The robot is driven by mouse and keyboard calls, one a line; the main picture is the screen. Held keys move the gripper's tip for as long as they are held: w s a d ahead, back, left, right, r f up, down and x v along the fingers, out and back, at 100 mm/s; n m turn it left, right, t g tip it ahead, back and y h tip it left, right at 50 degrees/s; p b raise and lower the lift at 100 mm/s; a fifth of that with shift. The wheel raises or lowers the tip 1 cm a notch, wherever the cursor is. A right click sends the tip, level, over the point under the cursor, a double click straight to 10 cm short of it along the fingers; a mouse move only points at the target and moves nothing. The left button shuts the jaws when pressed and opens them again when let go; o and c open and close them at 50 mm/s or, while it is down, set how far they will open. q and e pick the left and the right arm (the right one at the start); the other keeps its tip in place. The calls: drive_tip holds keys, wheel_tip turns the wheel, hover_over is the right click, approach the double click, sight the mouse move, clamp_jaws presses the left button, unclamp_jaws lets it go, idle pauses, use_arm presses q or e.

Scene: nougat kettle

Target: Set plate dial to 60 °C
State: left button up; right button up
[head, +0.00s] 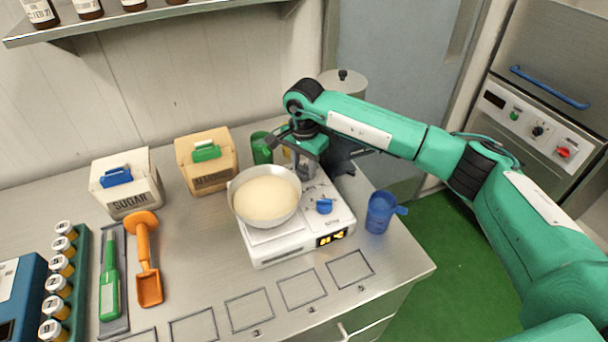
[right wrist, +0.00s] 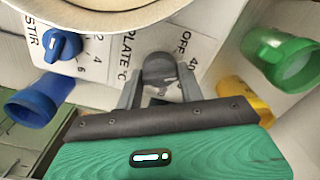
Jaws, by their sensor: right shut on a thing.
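The white hot plate (head: 285,247) stands on the counter with a metal bowl (head: 240,208) of pale mixture on it. Its front display (head: 331,238) glows orange, but I cannot read it surely. In the right wrist view, the dark grey plate dial (right wrist: 160,70) sits by the "PLATE °C" lettering, with "OFF" and "40" printed near it. My right gripper (right wrist: 160,88) is shut on this dial, one finger on each side. In the head view my right gripper (head: 304,172) hides the dial behind the bowl. The dial's pointer setting cannot be read. My left gripper is out of view.
The blue stir dial (head: 324,206) is on the hot plate's near right. A blue cup (head: 380,213) stands right of it. A green cup (head: 262,148) stands behind the bowl; a yellow one (right wrist: 247,97) shows in the wrist view. Sugar (head: 127,188) and another bin (head: 206,160) stand left.

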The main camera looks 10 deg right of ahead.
drive_tip(key=m+b, duration=0.2)
drive_tip(key=shift+f+m, duration=0.2)
drive_tip(key=shift+m, duration=0.2)
drive_tip(key=m+b, duration=0.2)
drive_tip(key=shift+m, duration=0.3)
drive_tip(key=m+b, duration=0.2)
drive_tip(key=m, duration=0.1)
drive_tip(key=shift+r, duration=0.15)
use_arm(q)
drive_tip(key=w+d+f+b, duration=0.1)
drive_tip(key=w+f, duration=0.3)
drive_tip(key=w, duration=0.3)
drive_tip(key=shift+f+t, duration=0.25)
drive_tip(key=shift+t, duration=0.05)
use_arm(e)
drive_tip(key=shift+m, duration=0.8)
drive_tip(key=shift+r, duration=0.1)
drive_tip(key=o, duration=1)
drive_tip(key=shift+d, duration=0.1)
drive_tip(key=shift+c, duration=0.2)
drive_tip(key=shift+r, duration=0.1)
